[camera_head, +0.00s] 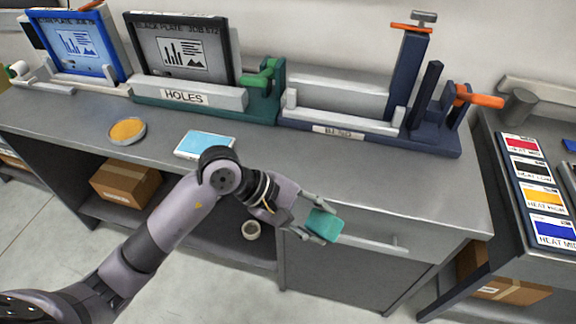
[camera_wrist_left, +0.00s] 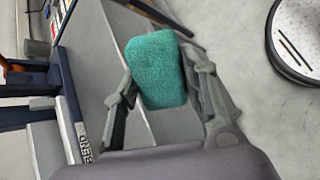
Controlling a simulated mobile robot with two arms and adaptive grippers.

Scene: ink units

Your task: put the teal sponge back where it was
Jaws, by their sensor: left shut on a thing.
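The teal sponge (camera_head: 324,224) is a small rounded block. My left gripper (camera_head: 318,222) is shut on it and holds it in front of the grey bench, off any surface. In the left wrist view the sponge (camera_wrist_left: 157,69) sits between the two fingers of the gripper (camera_wrist_left: 160,85). My right gripper is in neither view.
The bench top (camera_head: 360,185) is bare at its front right. Two framed plates, a HOLES stand (camera_head: 186,97) and a BEND stand (camera_head: 340,131) line the back. Coloured cards (camera_head: 538,197) lie right.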

